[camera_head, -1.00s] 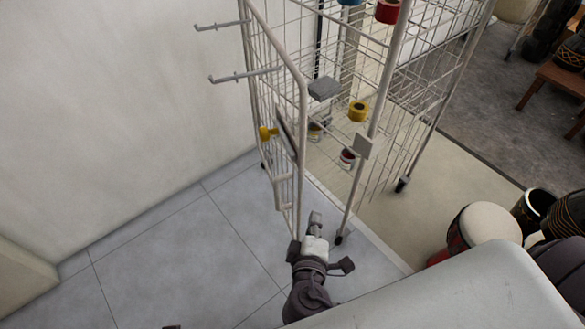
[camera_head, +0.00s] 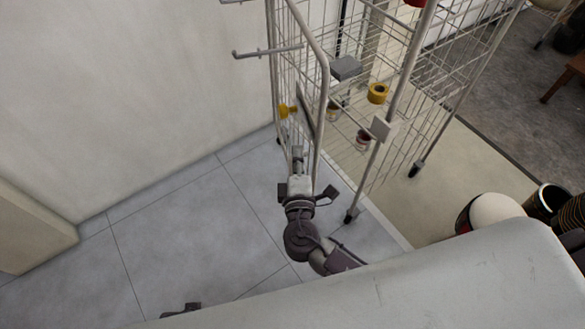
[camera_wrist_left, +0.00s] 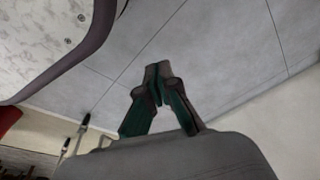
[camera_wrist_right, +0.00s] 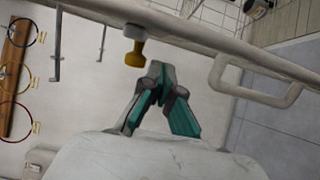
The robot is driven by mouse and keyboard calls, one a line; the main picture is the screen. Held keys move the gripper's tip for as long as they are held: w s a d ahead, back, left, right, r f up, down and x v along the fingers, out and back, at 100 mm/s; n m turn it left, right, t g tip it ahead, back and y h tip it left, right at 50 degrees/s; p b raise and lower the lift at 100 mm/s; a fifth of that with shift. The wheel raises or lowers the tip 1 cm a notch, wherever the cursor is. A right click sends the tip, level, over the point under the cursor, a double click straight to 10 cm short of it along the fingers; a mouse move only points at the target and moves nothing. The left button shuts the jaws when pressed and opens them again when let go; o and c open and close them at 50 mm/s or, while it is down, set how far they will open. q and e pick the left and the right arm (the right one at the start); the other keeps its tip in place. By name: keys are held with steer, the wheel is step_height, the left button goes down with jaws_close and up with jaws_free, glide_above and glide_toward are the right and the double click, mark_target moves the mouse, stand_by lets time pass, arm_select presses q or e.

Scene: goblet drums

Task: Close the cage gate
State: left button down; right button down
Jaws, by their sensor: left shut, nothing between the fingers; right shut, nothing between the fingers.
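The cage gate (camera_head: 324,85) is a pale wire panel in a tube frame. It stands swung out on the left of the cage (camera_head: 395,85), with a gap between its free edge and the cage's front post. My right gripper (camera_head: 298,152) is shut and empty, at the gate's lower part, just left of its free-edge tube. In the right wrist view the gate's tube (camera_wrist_right: 200,38) crosses above the fingertips, near a yellow knob (camera_wrist_right: 135,56) and a loop handle (camera_wrist_right: 254,82). I cannot tell whether they touch. My left gripper (camera_wrist_left: 158,78) is shut and empty over the floor.
A plain wall (camera_head: 120,90) rises left of the gate, with a pale block (camera_head: 30,225) at the far left. Tiled floor (camera_head: 190,230) lies open between. Goblet drums (camera_head: 492,212) stand at the right.

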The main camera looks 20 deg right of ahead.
arm_select(q)
steer(key=shift+s+f, duration=0.4)
steer(key=shift+f, duration=0.15)
arm_select(e)
steer(key=shift+d, duration=1.35)
steer(key=shift+s, duration=0.1)
